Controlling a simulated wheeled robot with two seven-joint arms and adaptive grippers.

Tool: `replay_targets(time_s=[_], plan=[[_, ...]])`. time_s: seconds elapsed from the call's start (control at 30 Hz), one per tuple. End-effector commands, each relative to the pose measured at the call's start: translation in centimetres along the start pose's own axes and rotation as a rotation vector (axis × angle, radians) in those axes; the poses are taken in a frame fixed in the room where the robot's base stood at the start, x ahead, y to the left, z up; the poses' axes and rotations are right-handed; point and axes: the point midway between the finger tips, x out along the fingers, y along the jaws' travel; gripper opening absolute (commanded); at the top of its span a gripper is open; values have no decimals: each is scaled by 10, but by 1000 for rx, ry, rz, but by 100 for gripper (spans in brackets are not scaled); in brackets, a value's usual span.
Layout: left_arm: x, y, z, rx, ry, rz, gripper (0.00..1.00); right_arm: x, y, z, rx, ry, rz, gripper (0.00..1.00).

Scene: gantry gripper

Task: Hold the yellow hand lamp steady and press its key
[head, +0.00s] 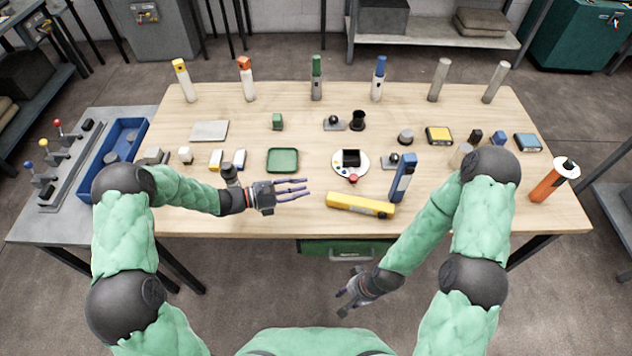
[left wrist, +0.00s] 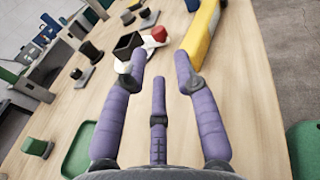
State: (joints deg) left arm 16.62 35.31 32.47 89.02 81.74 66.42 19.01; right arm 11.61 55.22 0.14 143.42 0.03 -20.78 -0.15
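A long yellow body (head: 345,203), which looks like the hand lamp, lies on the table near the front edge, right of centre. It also shows at the top of the left wrist view (left wrist: 202,32). I cannot make out its key. My left gripper (head: 303,188) is over the front of the table, left of the lamp and apart from it. Its purple fingers (left wrist: 160,72) are spread, pointing toward the lamp, with nothing between them. My right gripper (head: 345,292) is low in front of the table edge, nearer than the lamp, with fingers spread and empty.
A green tray (head: 283,171) lies behind my left gripper. Bare wood lies between left gripper and lamp.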

Motion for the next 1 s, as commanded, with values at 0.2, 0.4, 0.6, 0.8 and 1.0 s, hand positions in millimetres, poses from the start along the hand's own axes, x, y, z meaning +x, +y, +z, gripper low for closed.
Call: replay_targets(time_s=[0.2,0.4,0.6,0.8,1.0], plan=[[-45,1,0,0,1,4,30,0,0,0,0,0,0,40],[-71,1,0,1,1,2,30,0,0,0,0,0,0,40],[-79,0,0,0,0,0,30,0,0,0,0,0,0,40],[-79,0,0,0,0,-1,30,0,0,0,0,0,0,40],[-79,0,0,0,0,-1,30,0,0,0,0,0,0,40]])
